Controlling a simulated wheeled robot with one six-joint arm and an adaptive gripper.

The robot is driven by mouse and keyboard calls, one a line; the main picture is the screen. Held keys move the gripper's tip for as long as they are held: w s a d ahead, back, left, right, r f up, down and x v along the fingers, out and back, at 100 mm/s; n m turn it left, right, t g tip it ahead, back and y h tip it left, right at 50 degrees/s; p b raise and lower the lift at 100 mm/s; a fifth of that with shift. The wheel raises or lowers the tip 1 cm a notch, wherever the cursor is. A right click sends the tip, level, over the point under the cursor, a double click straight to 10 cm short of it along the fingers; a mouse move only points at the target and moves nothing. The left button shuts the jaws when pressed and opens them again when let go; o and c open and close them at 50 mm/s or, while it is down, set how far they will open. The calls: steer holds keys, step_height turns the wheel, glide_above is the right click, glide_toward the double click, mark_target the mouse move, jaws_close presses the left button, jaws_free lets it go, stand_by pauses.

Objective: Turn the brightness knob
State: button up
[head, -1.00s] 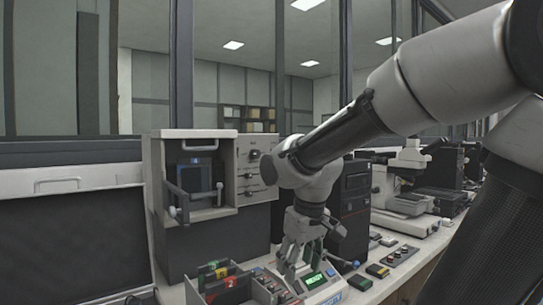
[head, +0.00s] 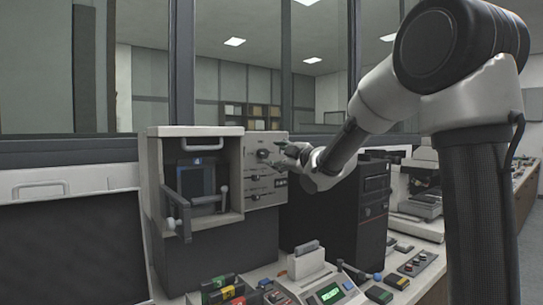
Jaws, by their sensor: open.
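The mounting press (head: 190,132) is a pale box with a panel (head: 265,197) on its right side. The panel carries a dark round knob (head: 263,155) near its top and several small sliders or knobs below it. The labels are too small to read, so I cannot tell which one is the brightness knob. My gripper (head: 280,153) is open at the panel's upper right edge, with its fingers pointing left toward the dark round knob. Whether a fingertip touches the knob cannot be told. The fingers hide part of the panel's right edge.
A black computer tower (head: 373,215) stands right of the press, below my arm. A scale with a green display (head: 330,293), colored boxes (head: 222,291) and a control box (head: 418,263) are on the bench. A barred door (head: 178,210) sticks out from the press.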

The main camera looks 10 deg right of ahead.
mark_target(265, 154)
steer(key=x, duration=0.6)
steer(key=c, duration=1.1)
steer(key=shift+o, duration=0.2)
